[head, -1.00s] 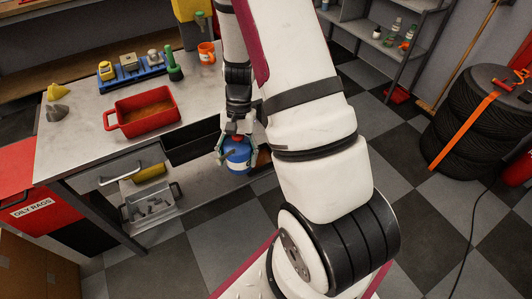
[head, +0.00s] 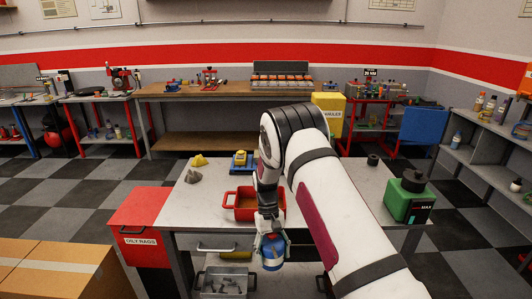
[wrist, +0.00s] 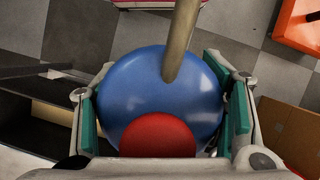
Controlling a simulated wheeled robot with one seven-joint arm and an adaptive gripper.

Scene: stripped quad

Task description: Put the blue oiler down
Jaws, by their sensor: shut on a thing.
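The blue oiler (head: 272,252) is in my gripper (head: 271,240), in front of the near edge of the metal worktable (head: 212,207). In the wrist view the oiler (wrist: 140,88) shows as a round blue body with a red part at the bottom and a pale spout pointing up. The teal pads of my gripper (wrist: 165,108) press on both its sides. It hangs over the area before the table's drawers, clear of the tabletop. The head view does not show whether its base touches anything.
A red tray (head: 236,206) sits on the table near the oiler. A red OILY RAGS bin (head: 137,240) and cardboard boxes (head: 55,262) are at left. The tabletop's left front is bare.

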